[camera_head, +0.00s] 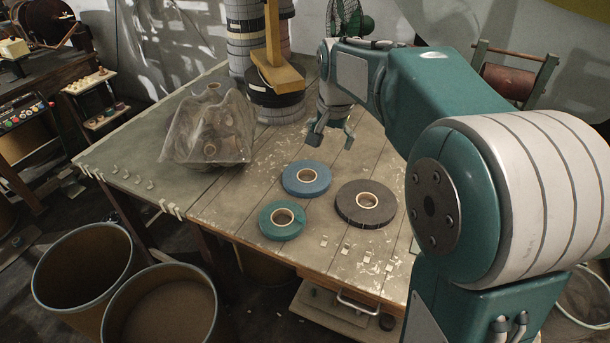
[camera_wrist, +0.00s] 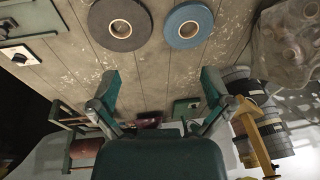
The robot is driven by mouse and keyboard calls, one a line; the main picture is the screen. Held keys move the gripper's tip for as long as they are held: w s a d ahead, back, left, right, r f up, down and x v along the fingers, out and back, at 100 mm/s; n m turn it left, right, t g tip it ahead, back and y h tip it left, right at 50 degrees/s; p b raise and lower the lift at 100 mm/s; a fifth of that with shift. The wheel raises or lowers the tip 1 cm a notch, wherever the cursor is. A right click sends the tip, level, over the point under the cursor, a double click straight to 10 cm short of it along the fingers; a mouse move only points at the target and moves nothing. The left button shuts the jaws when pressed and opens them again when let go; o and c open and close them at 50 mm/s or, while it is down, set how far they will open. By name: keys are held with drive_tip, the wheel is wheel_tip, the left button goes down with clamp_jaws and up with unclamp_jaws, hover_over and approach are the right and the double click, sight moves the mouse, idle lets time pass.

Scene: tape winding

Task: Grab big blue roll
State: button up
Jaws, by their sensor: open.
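The big blue roll (camera_head: 306,184) lies flat on the wooden table, with a pale core in its middle. It also shows near the top of the wrist view (camera_wrist: 188,27). A dark grey roll (camera_head: 366,214) lies to its right and a green roll (camera_head: 282,224) lies in front of it, to the left. My gripper (camera_head: 331,143) hangs behind the blue roll and apart from it. In the wrist view its two fingers (camera_wrist: 160,82) are spread wide with nothing between them.
A crumpled clear plastic bag (camera_head: 210,135) with rolls inside lies at the left of the table. A stack of rolls (camera_head: 257,40) with a yellow-brown wooden piece (camera_head: 276,68) stands at the back. Two brown bins (camera_head: 85,262) stand on the floor at front left.

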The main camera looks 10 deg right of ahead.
drive_tip(key=w+d+f+m+g, duration=0.1)
drive_tip(key=w+f+m, duration=0.2)
drive_tip(key=w+f, duration=0.65)
drive_tip(key=m+g, duration=0.2)
drive_tip(key=m, duration=0.1)
hover_over(317, 184)
wheel_tip(317, 184, down, 10)
wheel_tip(317, 184, down, 12)
drive_tip(key=shift+s+r, duration=0.15)
drive_tip(key=c, duration=1.2)
